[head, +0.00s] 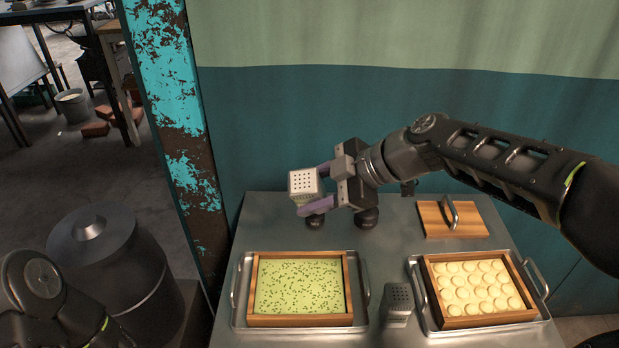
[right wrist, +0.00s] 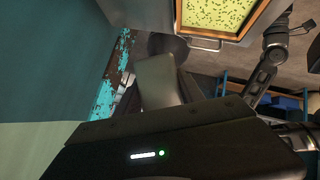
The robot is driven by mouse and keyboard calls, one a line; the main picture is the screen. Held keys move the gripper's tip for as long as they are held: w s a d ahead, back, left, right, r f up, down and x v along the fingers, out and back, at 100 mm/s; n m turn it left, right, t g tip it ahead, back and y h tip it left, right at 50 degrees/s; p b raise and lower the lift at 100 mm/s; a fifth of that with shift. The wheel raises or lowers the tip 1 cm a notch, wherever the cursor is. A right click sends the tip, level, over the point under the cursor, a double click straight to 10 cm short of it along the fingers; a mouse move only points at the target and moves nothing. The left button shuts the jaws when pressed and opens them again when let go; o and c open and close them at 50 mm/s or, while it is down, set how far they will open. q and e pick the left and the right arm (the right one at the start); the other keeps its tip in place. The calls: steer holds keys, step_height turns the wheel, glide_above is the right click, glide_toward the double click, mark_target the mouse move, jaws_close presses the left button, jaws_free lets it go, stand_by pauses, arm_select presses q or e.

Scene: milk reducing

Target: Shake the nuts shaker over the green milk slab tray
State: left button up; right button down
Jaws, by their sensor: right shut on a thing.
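My right gripper (head: 315,187) is shut on a pale metal shaker (head: 304,186) with a perforated top. The shaker is behind the green tray, near the table's back edge, and its holed face shows to the head camera. In the right wrist view the shaker is a plain grey block (right wrist: 157,80). The green milk slab (head: 300,285) lies in a wooden frame on a metal tray (head: 361,265) at the front left of the table. Dark green bits are scattered over the slab. My left gripper is out of view; only part of that arm shows at bottom left.
A second grey shaker (head: 397,304) stands between the green tray and a metal tray (head: 415,272) of round pale sweets (head: 476,287). A wooden lid with a handle (head: 452,218) lies at the back right. Two dark round objects (head: 366,218) sit below my right gripper.

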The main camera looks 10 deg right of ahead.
steer(key=y+p, duration=0.1)
steer(key=p, duration=0.1)
steer(key=r+m+g+p, duration=0.1)
steer(key=p, duration=0.2)
steer(key=r+m+g+y+p, duration=0.1)
steer(key=p, duration=0.2)
steer(key=shift+w+d+r+y, duration=0.15)
steer(key=shift+w+d+y, duration=0.1)
steer(key=shift+y, duration=0.05)
steer(key=shift+m+g+y+p, duration=0.3)
steer(key=shift+p, duration=0.65)
